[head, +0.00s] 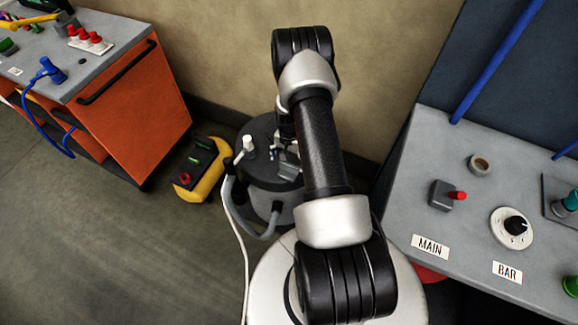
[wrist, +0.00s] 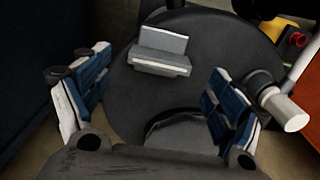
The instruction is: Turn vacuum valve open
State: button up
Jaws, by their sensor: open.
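A dark round vessel (head: 262,132) stands on the floor behind my arm in the head view. Its flat lid (wrist: 125,105) fills the middle of the wrist view. On the lid is a grey block-like handle (wrist: 160,52), which may be the vacuum valve. A white cylindrical knob (wrist: 282,110) sticks out at the lid's right side; it also shows in the head view (head: 248,143). My gripper (wrist: 157,65) is open over the lid, its blue-padded fingers to the left and right of the handle. No contact shows. In the head view my arm hides most of the gripper.
A yellow box with a dark panel (head: 203,165) stands left of the vessel. Hoses (head: 236,195) run down its side. An orange cabinet (head: 135,115) is at left. A grey control bench (head: 440,150) with MAIN and BAR labels is at right. A wall is close behind.

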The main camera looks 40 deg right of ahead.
aim_at(289, 166)
jog(key=shift+f+b, duration=0.35)
jog(key=shift+f, duration=1.65)
jog(key=shift+c, duration=0.3)
jog(key=c, duration=1)
